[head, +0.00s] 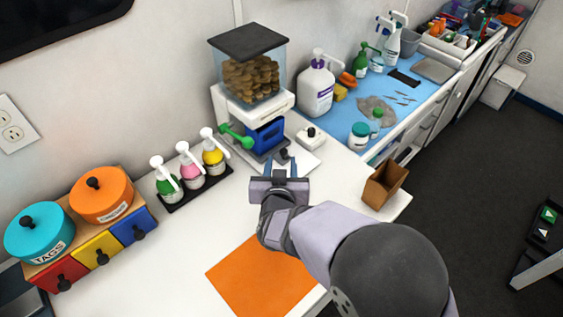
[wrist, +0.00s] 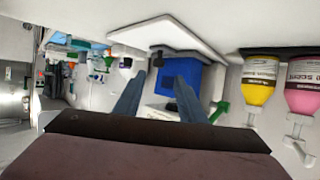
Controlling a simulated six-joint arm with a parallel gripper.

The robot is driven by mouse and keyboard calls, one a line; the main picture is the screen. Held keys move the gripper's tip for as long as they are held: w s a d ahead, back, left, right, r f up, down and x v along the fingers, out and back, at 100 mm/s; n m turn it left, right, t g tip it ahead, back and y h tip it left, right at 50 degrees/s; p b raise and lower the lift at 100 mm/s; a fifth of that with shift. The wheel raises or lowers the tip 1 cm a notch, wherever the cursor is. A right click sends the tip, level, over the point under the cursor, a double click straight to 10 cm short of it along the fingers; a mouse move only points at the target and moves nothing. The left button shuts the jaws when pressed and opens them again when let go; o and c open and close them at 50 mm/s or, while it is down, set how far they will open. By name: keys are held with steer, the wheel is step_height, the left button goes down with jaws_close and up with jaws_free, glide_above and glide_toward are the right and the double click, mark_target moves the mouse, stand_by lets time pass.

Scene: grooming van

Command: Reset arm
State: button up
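My gripper (head: 284,168) is over the white counter in the head view, in front of the treat dispenser (head: 252,82). Its two blue fingers are apart with nothing visible between them. In the wrist view my gripper (wrist: 159,82) also shows its fingers spread, pointing toward the dispenser's blue bin (wrist: 180,73). The wrist picture appears upside down. The blue bin (head: 266,136) sits low in the dispenser, with a green handle (head: 236,138) on its left. A small knob at the dispenser's base lies close to the fingertips; I cannot tell whether they touch.
Three pump bottles stand on a black tray (head: 195,192) to the left. Further left are lidded pots on a drawer box (head: 97,245). An orange mat (head: 262,282) lies below my arm. A brown open box (head: 385,183) stands near the right edge. Bottles crowd the blue surface (head: 338,120) behind.

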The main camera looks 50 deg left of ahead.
stand_by(0.4)
steer(key=w+d+r+m+g+h+p, duration=0.1)
steer(key=w+d+m+g+h+p, duration=0.25)
steer(key=d, duration=0.95)
steer(key=w+d+r+m+h+p, duration=0.15)
steer(key=w+d+m, duration=0.4)
steer(key=d, duration=0.65)
steer(key=s+d+f+g+h+b, duration=0.1)
steer(key=s+d, duration=0.3)
steer(key=d, duration=0.6)
steer(key=s+d+f+g+h+b, duration=0.1)
steer(key=s+d+f+g+h, duration=0.1)
steer(key=d, duration=0.8)
steer(key=s+d+f+g+h+b, duration=0.1)
steer(key=s+d+f+g+b, duration=0.1)
steer(key=s+d, duration=0.4)
steer(key=d+g, duration=0.1)
steer(key=d, duration=0.3)
steer(key=shift+f+h, duration=0.3)
steer(key=shift+f, duration=0.1)
